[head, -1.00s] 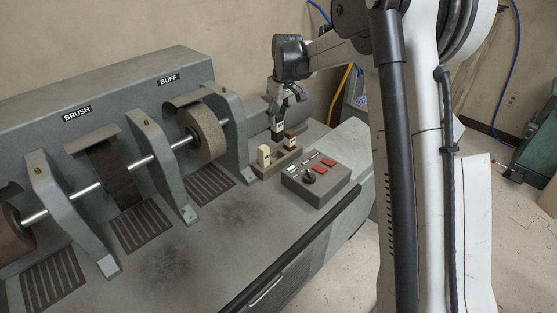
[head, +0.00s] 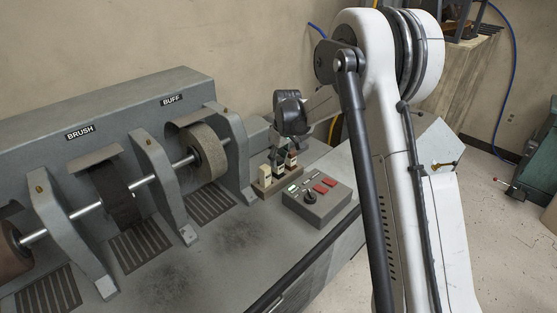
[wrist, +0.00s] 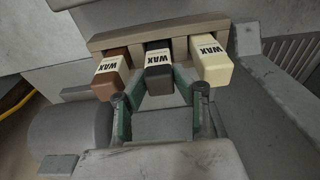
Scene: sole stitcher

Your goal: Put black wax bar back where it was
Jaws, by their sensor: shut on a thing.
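The black wax bar (wrist: 158,80) has a cream WAX label and is between the fingers of my gripper (wrist: 159,94), which is shut on it. In the wrist view the bar lines up with the middle place of the wooden holder (wrist: 110,40), between the brown wax bar (wrist: 112,75) and the cream wax bar (wrist: 211,60). Its far end meets the holder; I cannot tell whether it is fully seated. In the head view my gripper (head: 281,160) is over the holder (head: 264,190), largely hiding the black bar.
A control box (head: 317,203) with red buttons and a knob stands just in front of the holder. The buffing wheel (head: 207,152) and its grey support (head: 237,155) stand close at the left. The front bench top (head: 235,240) is clear.

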